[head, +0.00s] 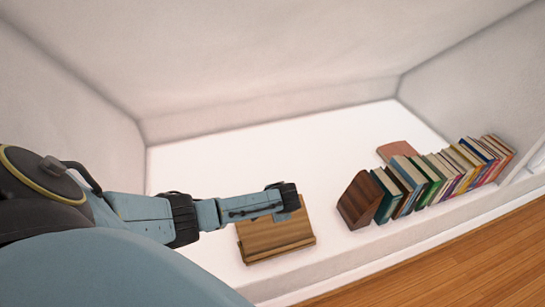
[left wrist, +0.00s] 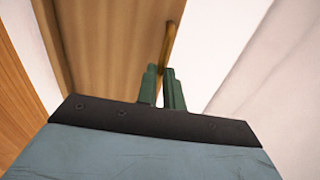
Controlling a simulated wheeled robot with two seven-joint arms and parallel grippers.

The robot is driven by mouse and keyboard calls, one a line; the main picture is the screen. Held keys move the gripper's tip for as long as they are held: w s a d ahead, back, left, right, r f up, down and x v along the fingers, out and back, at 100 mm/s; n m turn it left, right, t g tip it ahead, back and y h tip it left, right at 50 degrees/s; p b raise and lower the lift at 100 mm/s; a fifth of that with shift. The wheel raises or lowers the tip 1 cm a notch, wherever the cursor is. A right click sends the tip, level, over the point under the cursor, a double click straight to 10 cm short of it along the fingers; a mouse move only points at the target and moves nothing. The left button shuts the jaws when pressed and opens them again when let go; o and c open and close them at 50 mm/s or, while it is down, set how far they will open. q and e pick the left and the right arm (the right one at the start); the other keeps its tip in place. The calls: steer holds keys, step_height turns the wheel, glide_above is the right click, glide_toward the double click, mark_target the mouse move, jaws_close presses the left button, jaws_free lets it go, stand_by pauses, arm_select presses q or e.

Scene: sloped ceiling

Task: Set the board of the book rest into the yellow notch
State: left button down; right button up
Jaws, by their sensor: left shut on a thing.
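The book rest's wooden board (head: 270,234) is tilted, with a ledge along its lower front edge, on the white surface in the head view. My left gripper (head: 288,197) is at its upper edge. In the left wrist view the board's brown face (left wrist: 105,45) fills the upper left. No yellow notch can be made out; the arm and board hide what lies behind and below. My right gripper is in neither view.
A row of books (head: 440,178) stands to the right, with a dark wooden bookend (head: 359,200) at its left end. A reddish-brown flat piece (head: 398,150) is behind the books. The white surface (head: 230,160) behind the book rest is clear. Sloped walls close in the alcove.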

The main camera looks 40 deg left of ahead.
arm_select(q)
steer(key=shift+s+d+f, duration=0.35)
steer(key=shift+d+f, duration=0.1)
steer(key=shift+d, duration=0.05)
steer(key=c, duration=1.5)
jaws_free()
steer(key=shift+c, duration=0.2)
steer(key=shift+w+r, duration=0.1)
steer(key=shift+a, duration=0.15)
steer(key=shift+r, duration=0.15)
